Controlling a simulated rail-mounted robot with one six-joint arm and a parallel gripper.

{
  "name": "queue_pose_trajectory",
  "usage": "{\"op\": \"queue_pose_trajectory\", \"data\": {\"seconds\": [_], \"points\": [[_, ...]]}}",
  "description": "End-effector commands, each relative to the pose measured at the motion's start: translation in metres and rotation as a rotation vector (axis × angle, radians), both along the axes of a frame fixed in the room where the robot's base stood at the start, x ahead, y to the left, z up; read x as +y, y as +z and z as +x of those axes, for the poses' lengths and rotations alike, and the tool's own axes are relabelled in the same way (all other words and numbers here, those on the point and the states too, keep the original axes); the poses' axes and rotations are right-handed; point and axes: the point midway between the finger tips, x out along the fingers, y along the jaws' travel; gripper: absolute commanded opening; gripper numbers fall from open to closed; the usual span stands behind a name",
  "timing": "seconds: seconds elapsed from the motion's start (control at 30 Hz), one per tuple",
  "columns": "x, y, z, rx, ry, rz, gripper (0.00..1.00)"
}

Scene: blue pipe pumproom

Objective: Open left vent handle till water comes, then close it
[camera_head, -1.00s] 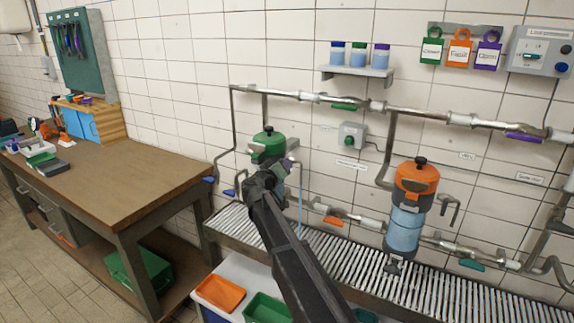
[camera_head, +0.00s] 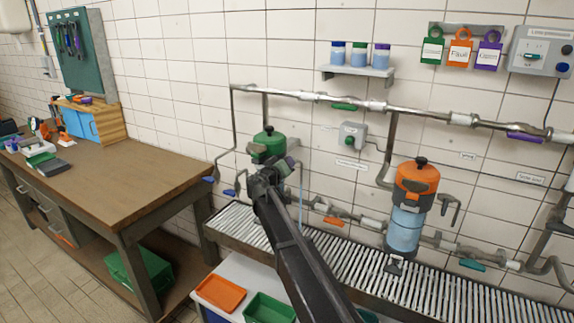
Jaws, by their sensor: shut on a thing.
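The left filter, with a green top (camera_head: 268,142), hangs on the wall pipes left of centre. My gripper (camera_head: 276,168) is at the front of this filter, just below the green top, and is shut. The left vent handle is hidden behind the gripper, so the grip itself cannot be made out. A small purple-grey piece shows at the gripper's right side. A thin pale-blue vertical line (camera_head: 300,205) runs down right of the gripper towards the grating; it looks like a stream of water.
An orange-topped filter (camera_head: 415,180) with a blue clear body stands to the right. A slatted metal grating (camera_head: 350,255) runs below. Orange and green trays (camera_head: 220,292) lie in front. A wooden bench (camera_head: 120,180) is at left. Pipes (camera_head: 330,99) cross the wall above.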

Motion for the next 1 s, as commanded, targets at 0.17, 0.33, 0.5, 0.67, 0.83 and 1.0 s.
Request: {"op": "queue_pose_trajectory", "data": {"seconds": [0.17,0.33,0.5,0.67,0.83,1.0], "points": [[0.0002,-0.0001,-0.0001,-0.038,0.0,0.084,0.0],[0.0003,-0.0002,-0.0002,-0.092,0.0,0.201,0.0],[0.0005,-0.0002,-0.0001,-0.152,0.0,0.332,0.0],[0.0006,-0.0003,-0.0001,-0.203,0.0,0.444,0.0],[0.0008,-0.0003,-0.0001,-0.245,0.0,0.538,0.0],[0.0008,-0.0003,-0.0001,-0.273,0.0,0.599,0.0]]}}
